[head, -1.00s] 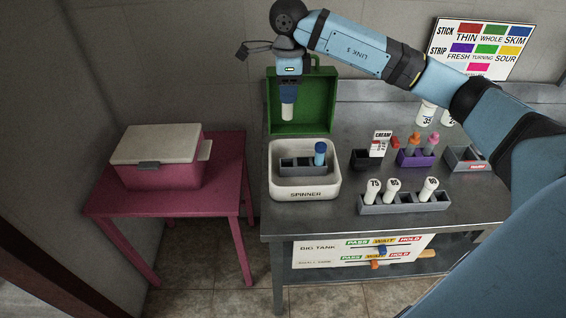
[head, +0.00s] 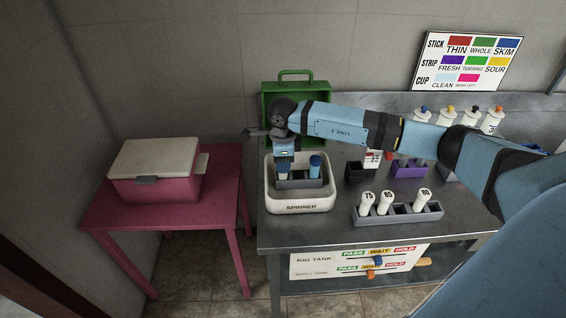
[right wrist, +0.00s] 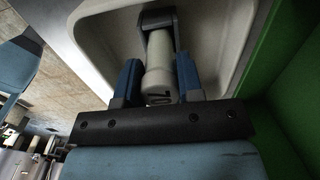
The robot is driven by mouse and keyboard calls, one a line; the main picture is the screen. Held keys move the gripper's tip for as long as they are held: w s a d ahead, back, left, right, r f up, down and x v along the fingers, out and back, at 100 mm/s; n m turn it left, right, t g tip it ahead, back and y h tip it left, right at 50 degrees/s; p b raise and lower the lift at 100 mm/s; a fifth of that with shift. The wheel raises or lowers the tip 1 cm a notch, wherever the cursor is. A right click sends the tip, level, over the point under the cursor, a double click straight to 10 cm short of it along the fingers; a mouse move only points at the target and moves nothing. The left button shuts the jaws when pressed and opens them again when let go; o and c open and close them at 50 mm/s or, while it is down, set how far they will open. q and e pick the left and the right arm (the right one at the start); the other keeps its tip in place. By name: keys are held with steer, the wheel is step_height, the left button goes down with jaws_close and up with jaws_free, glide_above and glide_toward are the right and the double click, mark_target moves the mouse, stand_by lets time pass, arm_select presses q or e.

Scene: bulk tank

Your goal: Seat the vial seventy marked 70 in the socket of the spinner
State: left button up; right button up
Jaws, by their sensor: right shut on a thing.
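The spinner (head: 300,208) is a white tub labelled SPINNER, with a grey socket block (head: 303,184) inside. My left gripper is out of view.
A green case (head: 310,92) stands close behind the spinner. A grey rack (head: 400,216) with white vials marked 75, 85 and 80 is at the front right. A purple rack (head: 410,169) is behind it. A pink table (head: 220,215) with a cooler (head: 155,170) is left.

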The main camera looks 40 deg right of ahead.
steer(key=shift+f, duration=0.55)
steer(key=shift+f, duration=0.15)
steer(key=o, duration=0.9)
steer(key=shift+o, duration=0.2)
steer(key=shift+r, duration=0.25)
step_height(320, 180, up, 12)
steer(key=shift+f+b, duration=0.1)
steer(key=shift+b, duration=0.8)
